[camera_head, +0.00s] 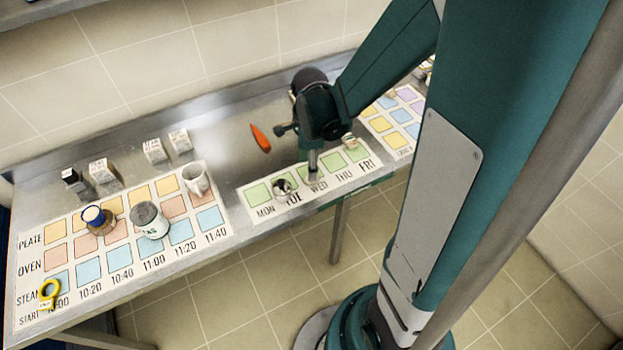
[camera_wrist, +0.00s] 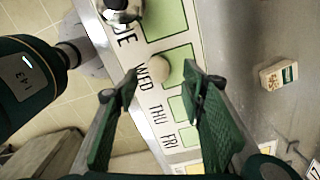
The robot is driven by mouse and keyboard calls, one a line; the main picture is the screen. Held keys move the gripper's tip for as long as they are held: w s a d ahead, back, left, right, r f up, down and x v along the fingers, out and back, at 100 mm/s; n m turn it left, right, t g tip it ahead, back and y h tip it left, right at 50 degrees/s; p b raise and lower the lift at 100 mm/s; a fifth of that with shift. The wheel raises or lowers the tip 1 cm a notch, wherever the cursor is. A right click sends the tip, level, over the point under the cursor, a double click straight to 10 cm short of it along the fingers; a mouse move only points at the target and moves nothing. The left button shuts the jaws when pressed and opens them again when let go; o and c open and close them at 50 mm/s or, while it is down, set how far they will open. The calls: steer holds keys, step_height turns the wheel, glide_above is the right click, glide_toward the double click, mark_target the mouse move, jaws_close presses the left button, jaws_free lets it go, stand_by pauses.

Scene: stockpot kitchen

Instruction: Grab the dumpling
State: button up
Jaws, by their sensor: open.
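The dumpling appears to be a small round beige piece (camera_wrist: 166,72) on the weekday mat (camera_wrist: 152,104), by the WED square. My gripper (camera_wrist: 159,78) is open in the wrist view, with one green finger on each side of the beige piece in the picture. I cannot tell how high the fingers are above it or whether they touch it. In the head view my gripper (camera_head: 312,168) points down over the WED area of the mat (camera_head: 252,208), and the piece is not clearly visible there.
A shiny metal item (camera_head: 283,190) stands on TUE, close by. A small box (camera_wrist: 278,75) is behind the mat. An orange carrot-like item (camera_head: 260,138) lies on the steel counter. A mug (camera_head: 196,179), a can (camera_head: 149,220) and a yellow tape roll (camera_head: 48,291) are at left.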

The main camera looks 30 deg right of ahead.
steer(key=shift+f, duration=0.15)
steer(key=shift+s+d+f+b, duration=0.15)
steer(key=shift+f+b, duration=0.3)
steer(key=shift+f, duration=2)
steer(key=c, duration=0.9)
